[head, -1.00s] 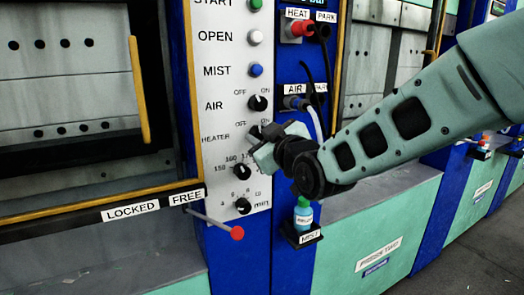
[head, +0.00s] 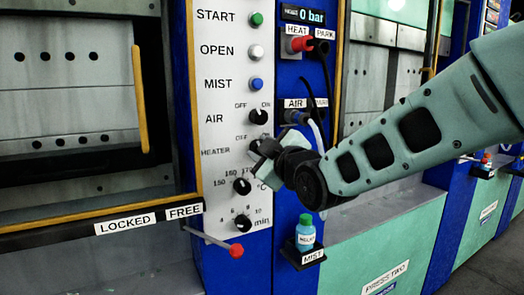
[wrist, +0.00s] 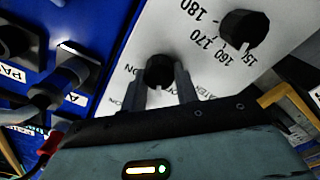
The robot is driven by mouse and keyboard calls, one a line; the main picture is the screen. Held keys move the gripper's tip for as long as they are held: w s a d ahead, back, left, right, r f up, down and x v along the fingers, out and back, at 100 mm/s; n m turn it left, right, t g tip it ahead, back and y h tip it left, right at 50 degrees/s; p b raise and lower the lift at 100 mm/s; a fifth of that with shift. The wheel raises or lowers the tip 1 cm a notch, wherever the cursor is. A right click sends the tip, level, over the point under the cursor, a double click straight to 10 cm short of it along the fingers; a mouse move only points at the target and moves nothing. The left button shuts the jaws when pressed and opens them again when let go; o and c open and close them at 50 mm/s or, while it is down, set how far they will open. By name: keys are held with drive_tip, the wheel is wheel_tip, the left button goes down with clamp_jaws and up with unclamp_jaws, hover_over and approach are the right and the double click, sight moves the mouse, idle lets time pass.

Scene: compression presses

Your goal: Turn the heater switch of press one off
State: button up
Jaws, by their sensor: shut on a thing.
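The heater switch, a small black knob, sits in the HEATER row of the white panel (head: 208,127) of press one. In the head view my gripper (head: 262,153) is at that row and hides most of the switch. In the wrist view the heater switch (wrist: 159,71) is between the two grey fingertips of my gripper (wrist: 161,84), which are shut on it. ON lettering shows beside it. I cannot tell which way its pointer faces.
The air knob (head: 258,117) is just above my gripper, and the temperature dial (head: 242,186) is just below. The timer dial (head: 243,223) is lower. Hoses and plugs (head: 302,43) hang on the blue column to the right. A green-capped bottle (head: 305,232) stands under my arm.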

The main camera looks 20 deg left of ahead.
drive_tip(key=o, duration=1)
drive_tip(key=b+v, duration=0.3)
drive_tip(key=v, duration=1.4)
drive_tip(key=shift+s+d, duration=0.15)
drive_tip(key=shift+s, duration=0.1)
drive_tip(key=s+d+f+m+g+h+p, duration=0.6)
drive_tip(key=s+d+f+h, duration=0.15)
drive_tip(key=d+f, duration=0.3)
drive_tip(key=s+d+f+m+g+h+p, duration=0.1)
drive_tip(key=s+d+g+h, duration=0.1)
drive_tip(key=s+d, duration=0.2)
drive_tip(key=s+d+f+m+g+h+p, duration=0.1)
drive_tip(key=s+d+m, duration=0.1)
drive_tip(key=s+d, duration=0.1)
drive_tip(key=s+d+f+m+g+h, duration=0.1)
drive_tip(key=s+d+m+g+h, duration=0.1)
drive_tip(key=s+d, duration=0.2)
drive_tip(key=shift+s+d+g+h+p, duration=0.15)
drive_tip(key=shift+d+h+p, duration=0.05)
drive_tip(key=shift+d, duration=0.25)
drive_tip(key=shift+s+d+g+h+p, duration=0.15)
drive_tip(key=shift+d+p, duration=0.05)
drive_tip(key=shift+d, duration=0.3)
